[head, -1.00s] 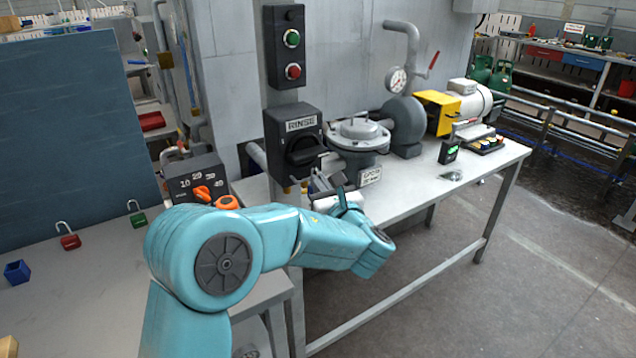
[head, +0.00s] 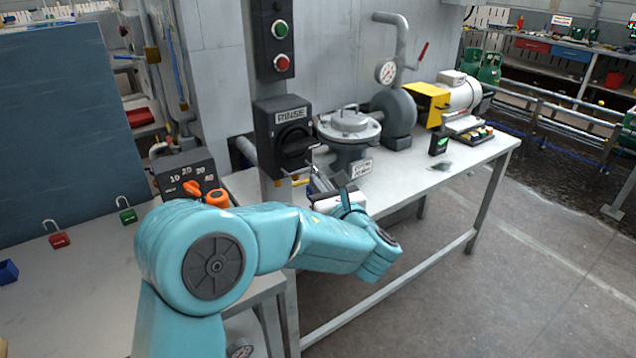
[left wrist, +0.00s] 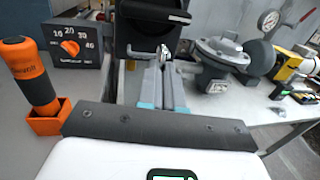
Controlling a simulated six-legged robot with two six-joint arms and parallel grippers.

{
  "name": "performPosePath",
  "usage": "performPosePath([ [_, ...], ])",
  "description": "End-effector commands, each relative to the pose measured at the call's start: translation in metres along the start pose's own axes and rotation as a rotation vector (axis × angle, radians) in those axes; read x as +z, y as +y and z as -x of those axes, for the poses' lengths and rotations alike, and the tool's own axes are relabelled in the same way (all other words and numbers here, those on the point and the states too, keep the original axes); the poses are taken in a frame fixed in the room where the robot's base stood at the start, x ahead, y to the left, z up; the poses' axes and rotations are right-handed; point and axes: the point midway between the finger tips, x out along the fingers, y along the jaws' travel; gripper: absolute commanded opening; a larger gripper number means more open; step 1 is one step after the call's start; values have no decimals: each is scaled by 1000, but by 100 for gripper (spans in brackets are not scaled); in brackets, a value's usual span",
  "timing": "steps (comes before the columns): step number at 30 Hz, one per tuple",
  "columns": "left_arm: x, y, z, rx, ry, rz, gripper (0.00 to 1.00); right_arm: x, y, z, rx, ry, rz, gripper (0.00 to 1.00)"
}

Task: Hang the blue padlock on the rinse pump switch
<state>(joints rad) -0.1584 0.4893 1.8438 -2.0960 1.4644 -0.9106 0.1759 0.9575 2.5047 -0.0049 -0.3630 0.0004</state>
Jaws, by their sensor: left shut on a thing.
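The rinse pump switch (head: 285,138) is a dark box with a black knob, labelled RINSE, on a grey post. In the left wrist view its lower part (left wrist: 135,38) is at the top. My left gripper (head: 314,178) is in front of and just below the switch. In the left wrist view its fingers (left wrist: 164,76) are shut, with a thin metal shackle (left wrist: 163,52) at their tips, close under the knob. My right gripper is out of view.
A start/stop button box (head: 274,40) is above the switch. A timer box (head: 186,177) and an orange-handled tool (left wrist: 32,80) are to the left. Red (head: 59,238) and green (head: 126,211) padlocks lie on the left bench.

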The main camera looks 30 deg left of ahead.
Motion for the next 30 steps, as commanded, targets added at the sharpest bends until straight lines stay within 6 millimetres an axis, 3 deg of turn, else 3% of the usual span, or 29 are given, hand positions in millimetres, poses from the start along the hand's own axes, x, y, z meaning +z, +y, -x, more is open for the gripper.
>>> performPosePath([
  [15,0,-3,17,-1,-1,1,0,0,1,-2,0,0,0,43],
  [26,0,-3,18,0,-1,0,0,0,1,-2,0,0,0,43],
  [30,-18,-8,26,-5,2,-8,0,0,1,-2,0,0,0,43],
])
